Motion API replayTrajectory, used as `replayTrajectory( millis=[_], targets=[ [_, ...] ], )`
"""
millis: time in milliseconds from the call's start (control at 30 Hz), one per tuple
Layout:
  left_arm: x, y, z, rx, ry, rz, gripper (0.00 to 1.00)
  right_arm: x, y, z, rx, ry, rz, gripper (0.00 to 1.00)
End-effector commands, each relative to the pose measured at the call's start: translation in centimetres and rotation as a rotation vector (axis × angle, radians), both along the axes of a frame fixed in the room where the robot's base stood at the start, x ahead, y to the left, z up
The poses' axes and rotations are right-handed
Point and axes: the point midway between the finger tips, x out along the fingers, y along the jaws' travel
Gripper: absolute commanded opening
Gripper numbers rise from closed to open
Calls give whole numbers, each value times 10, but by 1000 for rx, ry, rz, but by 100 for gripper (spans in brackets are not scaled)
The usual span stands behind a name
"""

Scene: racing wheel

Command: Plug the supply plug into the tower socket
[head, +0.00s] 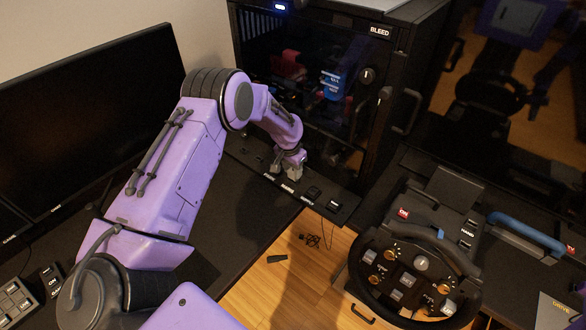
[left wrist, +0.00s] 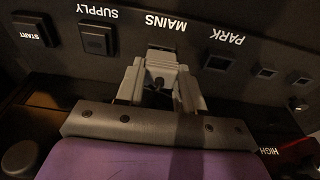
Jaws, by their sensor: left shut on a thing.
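The black tower (head: 330,85) stands at the back, with a socket strip (head: 245,152) along its front foot. My left gripper (head: 291,168) reaches down to the strip at the MAINS label. In the left wrist view, the gripper (left wrist: 160,80) is shut on a small plug-like piece (left wrist: 162,52), mostly hidden by the fingers. I cannot tell whether this piece is seated in the MAINS socket. The SUPPLY socket (left wrist: 97,40) is a dark square to the left in that view, apart from the fingers. My right gripper is out of view.
The PARK socket (left wrist: 217,62) is right of the fingers in the wrist view; the START button (left wrist: 35,30) is at far left. A racing wheel (head: 415,275) stands front right. A monitor (head: 75,120) is at left.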

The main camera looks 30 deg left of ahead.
Motion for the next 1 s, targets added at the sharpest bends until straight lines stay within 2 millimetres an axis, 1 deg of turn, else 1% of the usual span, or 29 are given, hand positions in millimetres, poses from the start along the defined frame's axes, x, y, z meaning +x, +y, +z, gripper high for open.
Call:
replayTrajectory(
  millis=[433, 467, 500, 533, 833, 933, 1000],
  targets=[
    [0, 0, -12, 0, 0, 0, 8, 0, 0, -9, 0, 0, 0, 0],
    [0, 0, -11, 0, 0, 0, 47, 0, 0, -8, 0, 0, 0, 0],
    [0, 0, -11, 0, 0, 0, 60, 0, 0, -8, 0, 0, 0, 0],
    [0, 0, -11, 0, 0, 0, 67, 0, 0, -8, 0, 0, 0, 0],
    [0, 0, -9, 0, -1, 0, 67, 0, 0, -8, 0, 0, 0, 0],
    [-1, 0, 3, 0, -3, -1, 67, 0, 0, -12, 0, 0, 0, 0],
    [-3, 0, 18, 0, -5, 0, 67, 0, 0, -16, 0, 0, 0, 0]
  ],
)
